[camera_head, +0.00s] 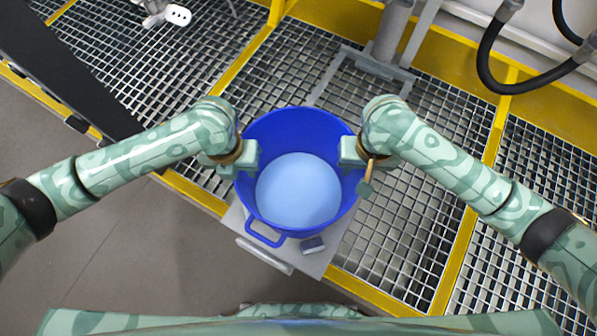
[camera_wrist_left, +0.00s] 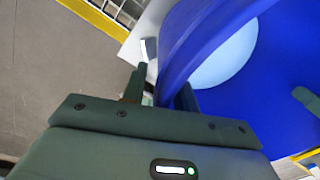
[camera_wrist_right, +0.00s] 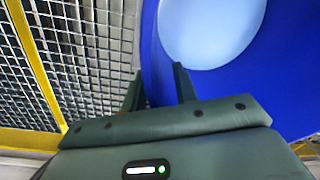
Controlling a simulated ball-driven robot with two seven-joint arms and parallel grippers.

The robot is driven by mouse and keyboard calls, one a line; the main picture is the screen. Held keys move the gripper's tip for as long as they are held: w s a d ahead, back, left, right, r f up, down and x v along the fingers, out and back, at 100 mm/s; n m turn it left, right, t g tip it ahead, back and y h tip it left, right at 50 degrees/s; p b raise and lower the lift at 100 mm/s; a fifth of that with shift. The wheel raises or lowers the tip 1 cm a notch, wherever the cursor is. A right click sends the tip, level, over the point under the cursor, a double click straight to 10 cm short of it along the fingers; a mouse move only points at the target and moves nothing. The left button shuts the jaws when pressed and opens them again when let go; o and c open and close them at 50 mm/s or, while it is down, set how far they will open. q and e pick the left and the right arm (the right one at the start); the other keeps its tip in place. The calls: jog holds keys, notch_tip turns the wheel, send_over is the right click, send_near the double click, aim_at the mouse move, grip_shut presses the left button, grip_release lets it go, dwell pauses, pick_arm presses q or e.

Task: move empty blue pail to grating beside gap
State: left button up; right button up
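The blue pail (camera_head: 258,130) stands upright on a grey plate (camera_head: 265,262) at the near edge of the grating (camera_head: 390,235). Its pale blue round bottom shows, and nothing is seen lying in it. A blue loop handle (camera_head: 264,238) sticks out at its near side. My left gripper (camera_head: 246,158) is at the left of the rim; its parted fingers straddle the pail wall in the left wrist view (camera_wrist_left: 160,90). My right gripper (camera_head: 354,153) is at the right of the rim, fingers parted around the wall in the right wrist view (camera_wrist_right: 160,88). I cannot make out the gap.
A small grey block (camera_head: 312,245) lies on the plate beside the pail. A grey post (camera_head: 392,30) on a metal base rises behind it. Yellow beams (camera_head: 490,150) frame the gratings. A black hose (camera_head: 490,75) hangs at the upper right. Grating right of the pail is clear.

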pick_arm(q)
grip_shut()
pick_arm(e)
grip_shut()
pick_arm(q)
jog(key=shift+w+r, duration=0.1)
pick_arm(e)
jog(key=shift+w+r, duration=0.1)
dwell(0.9)
